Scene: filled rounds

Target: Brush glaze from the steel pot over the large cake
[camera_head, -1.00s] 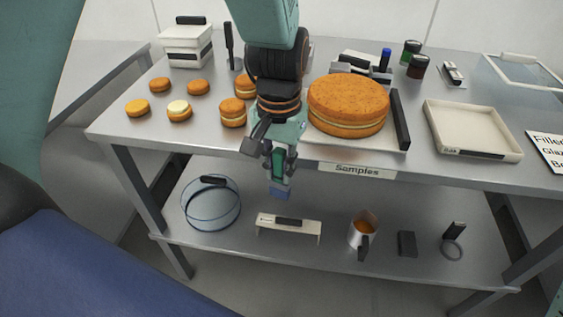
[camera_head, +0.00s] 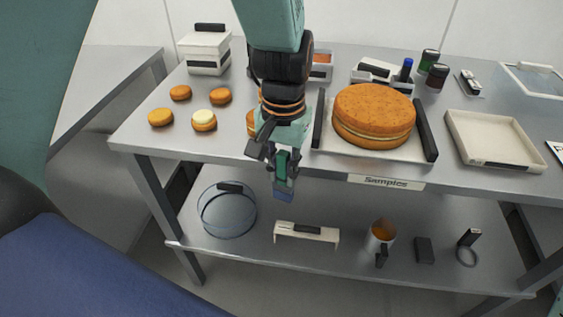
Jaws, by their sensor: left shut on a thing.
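The large cake (camera_head: 373,112), a round orange-brown sandwich with a pale filling line, sits on a white tray (camera_head: 335,146) with dark handles on the table top. The steel pot (camera_head: 380,243) stands on the lower shelf, with orange glaze (camera_head: 383,228) in its mouth and a dark handle toward me. My left gripper (camera_head: 284,178) hangs in front of the table's front edge, left of the cake and above the shelf. It is shut on a small green piece with a blue-grey lower end, which may be the brush; the fingers hide part of it. My right gripper is out of view.
Several small cakes (camera_head: 204,120) lie at the table's left; my left arm partly covers one. An empty cream tray (camera_head: 490,158) is at right. The shelf also holds a clear round container (camera_head: 205,216), a white stand (camera_head: 306,234) and a black block (camera_head: 424,250).

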